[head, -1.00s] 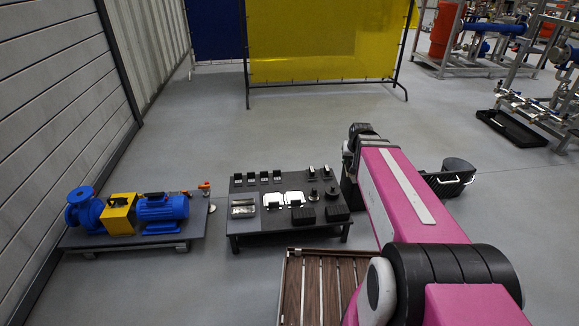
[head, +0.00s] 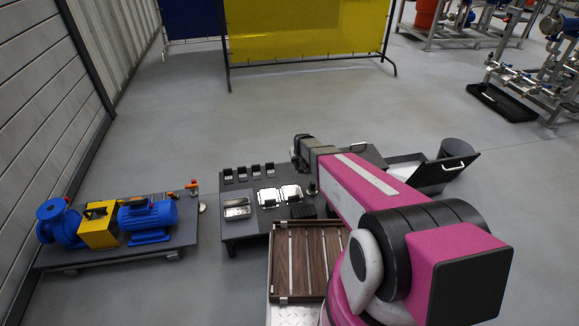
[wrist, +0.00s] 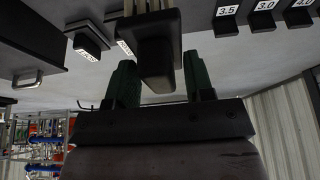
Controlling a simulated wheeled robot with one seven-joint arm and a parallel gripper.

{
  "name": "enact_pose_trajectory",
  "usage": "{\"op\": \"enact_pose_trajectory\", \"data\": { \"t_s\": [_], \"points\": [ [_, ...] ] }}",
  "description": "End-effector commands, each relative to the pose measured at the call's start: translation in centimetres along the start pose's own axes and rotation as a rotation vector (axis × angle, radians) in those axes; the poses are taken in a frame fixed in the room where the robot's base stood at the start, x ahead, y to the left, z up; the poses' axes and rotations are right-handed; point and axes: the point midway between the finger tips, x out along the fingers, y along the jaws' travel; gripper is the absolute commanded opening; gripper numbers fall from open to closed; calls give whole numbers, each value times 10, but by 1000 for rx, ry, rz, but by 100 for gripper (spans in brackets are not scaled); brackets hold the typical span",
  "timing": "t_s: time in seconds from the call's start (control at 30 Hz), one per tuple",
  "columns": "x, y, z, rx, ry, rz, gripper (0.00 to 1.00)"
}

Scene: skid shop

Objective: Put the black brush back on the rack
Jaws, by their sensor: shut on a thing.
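In the wrist view my gripper (wrist: 159,68) has its two dark green fingers on either side of a black block, the black brush (wrist: 156,62). They are shut on it. Pale bristle-like strands show at the top edge of that view, beyond the block. A dark surface with labelled holders, apparently the rack (wrist: 195,18), lies close to the brush. Whether the brush touches it I cannot tell. In the head view my arm reaches over the low black table (head: 240,228); the fingers and brush are hidden or too small to make out there.
On the table stand several small black holders (head: 242,173), a metal tin (head: 237,209) and silvery trays (head: 268,197). A wooden slatted tray (head: 311,232) is at its near side. A blue pump set (head: 148,220) stands left. A black bin (head: 456,149) stands right.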

Motion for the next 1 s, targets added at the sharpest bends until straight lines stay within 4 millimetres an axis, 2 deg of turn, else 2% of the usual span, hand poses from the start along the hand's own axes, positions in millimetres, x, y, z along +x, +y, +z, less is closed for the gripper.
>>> {"op": "enact_pose_trajectory", "data": {
  "t_s": [0.17,0.63,0.8,1.0],
  "points": [
    [18,-4,-12,-1,0,-1,29],
    [100,-20,-73,-1,1,0,29],
    [111,-22,-79,-1,1,0,29],
    [131,-22,-70,-1,-1,0,29]
  ]
}}
